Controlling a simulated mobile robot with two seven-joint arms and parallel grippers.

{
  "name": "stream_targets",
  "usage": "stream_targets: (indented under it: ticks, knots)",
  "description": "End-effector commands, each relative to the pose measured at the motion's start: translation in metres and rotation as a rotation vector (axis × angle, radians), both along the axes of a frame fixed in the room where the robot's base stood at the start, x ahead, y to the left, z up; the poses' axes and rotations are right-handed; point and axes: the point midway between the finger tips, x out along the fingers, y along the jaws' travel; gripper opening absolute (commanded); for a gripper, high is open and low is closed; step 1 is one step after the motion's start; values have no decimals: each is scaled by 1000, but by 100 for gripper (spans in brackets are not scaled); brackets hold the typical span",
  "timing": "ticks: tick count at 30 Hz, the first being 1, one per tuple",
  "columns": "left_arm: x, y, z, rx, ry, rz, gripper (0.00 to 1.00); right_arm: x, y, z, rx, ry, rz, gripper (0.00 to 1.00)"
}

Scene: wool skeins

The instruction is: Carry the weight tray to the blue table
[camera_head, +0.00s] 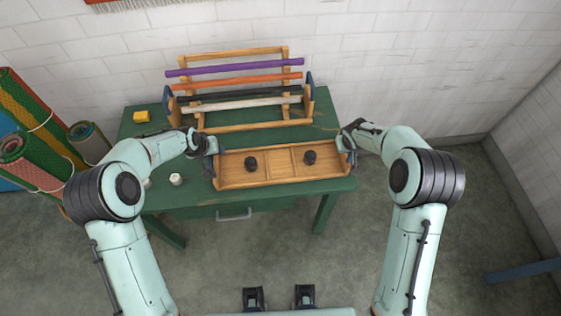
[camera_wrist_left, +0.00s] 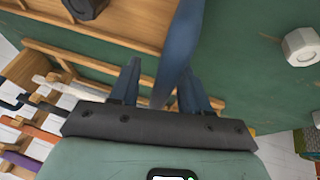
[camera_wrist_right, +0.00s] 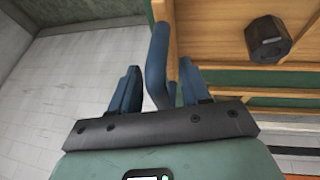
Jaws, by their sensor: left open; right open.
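The weight tray (camera_head: 267,184) is a shallow wooden tray with dividers, lying on the green table. Two dark weights (camera_head: 251,164) (camera_head: 309,157) sit in it, one toward each end. My left gripper (camera_head: 208,150) is at the tray's left end; in the left wrist view its open fingers (camera_wrist_left: 158,78) stand either side of the blue handle (camera_wrist_left: 184,40). My right gripper (camera_head: 347,145) is at the right end; in the right wrist view its open fingers (camera_wrist_right: 160,78) stand either side of the other blue handle (camera_wrist_right: 157,60). No blue table is clearly recognisable.
The green table (camera_head: 185,201) also holds a wooden rack with coloured rods (camera_head: 235,68) behind the tray, a yellow block (camera_head: 141,116) and a white piece (camera_head: 176,179). Rolled mats (camera_head: 35,130) stand at left. A blue bar (camera_head: 524,270) shows at lower right.

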Motion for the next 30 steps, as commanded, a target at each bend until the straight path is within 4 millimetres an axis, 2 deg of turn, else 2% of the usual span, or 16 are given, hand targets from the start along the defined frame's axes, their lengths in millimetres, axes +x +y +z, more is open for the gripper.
stream_targets:
  ticks: [7, 11, 12, 23, 30]
  knots:
    - [0, 0, 0, 0, -1, 0, 46, 0, 0, 0, 0, 0, 0, 46]
    - [0, 0, 0, 0, -1, 0, 4, 0, 0, 0, 0, 0, 1, 4]
    - [0, 0, 0, 0, -1, 0, 0, 0, 0, 0, 0, 0, 1, 0]
    - [2, -1, 4, -1, -7, -1, 0, 2, 0, 3, 0, -5, 2, 0]
    - [9, 0, 23, 0, -18, -1, 0, 8, 1, 22, 0, -14, 2, 0]
